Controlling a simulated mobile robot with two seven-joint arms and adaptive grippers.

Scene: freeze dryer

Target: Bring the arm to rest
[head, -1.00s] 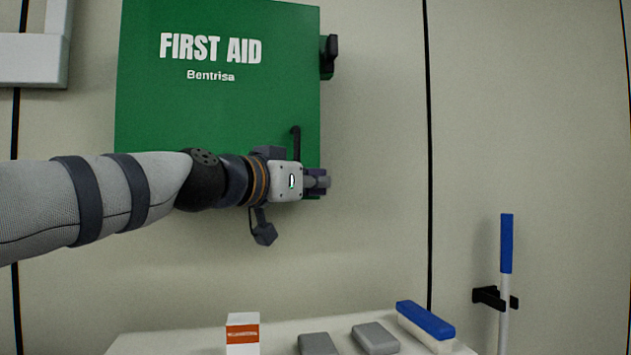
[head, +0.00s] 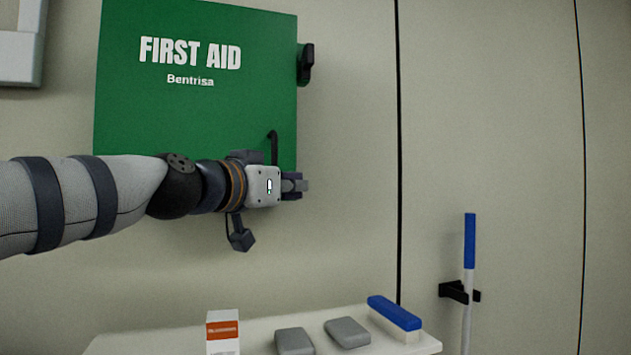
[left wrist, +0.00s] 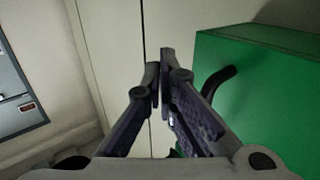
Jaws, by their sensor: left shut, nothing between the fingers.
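My left gripper (head: 300,186) is at the end of my left arm, which reaches in from the left in the head view. It is in front of the lower right part of the green first aid cabinet (head: 200,110). In the left wrist view, its fingers (left wrist: 158,80) meet at the tips with nothing between them. The cabinet (left wrist: 268,100) is to their right there, with a dark curved handle (left wrist: 218,80) near the fingers. I cannot tell whether they touch it. My right gripper is not in view.
A white shelf (head: 385,345) below holds a white and orange box (head: 222,332), two grey blocks (head: 347,332) and a blue-topped eraser-like block (head: 395,313). A blue and white pole (head: 469,243) stands in a black wall clip (head: 455,292). The wall between is bare.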

